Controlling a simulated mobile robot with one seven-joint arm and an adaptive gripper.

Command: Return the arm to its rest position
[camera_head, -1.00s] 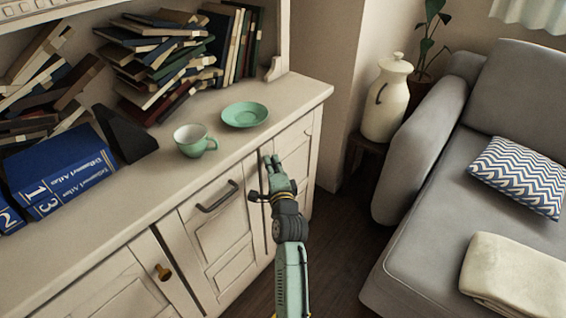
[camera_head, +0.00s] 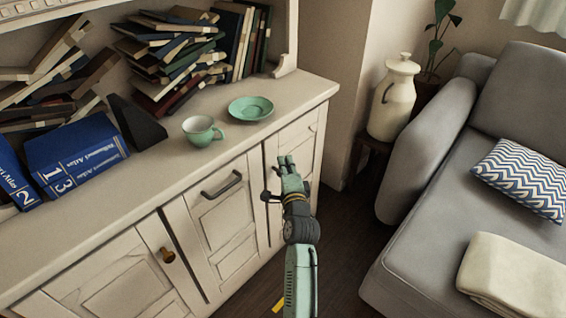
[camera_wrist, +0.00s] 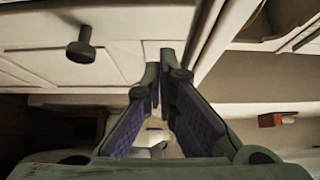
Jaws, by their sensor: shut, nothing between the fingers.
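My gripper (camera_head: 287,162) is in front of the cabinet's right door, just below the level of the cabinet top. It is empty, and its fingertips are together in the wrist view (camera_wrist: 152,75). My arm rises from the bottom of the head view between the cabinet and the sofa. In the wrist view, a dark round knob (camera_wrist: 80,46) on a pale panel lies left of the fingers. I cannot tell whether the gripper touches the cabinet.
The cabinet top (camera_head: 300,95) holds a green cup (camera_head: 198,131), a green saucer (camera_head: 250,108), blue atlas volumes (camera_head: 75,160) and piled books (camera_head: 170,60). A grey sofa (camera_head: 430,250) stands right. A cream jar (camera_head: 393,100) stands behind.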

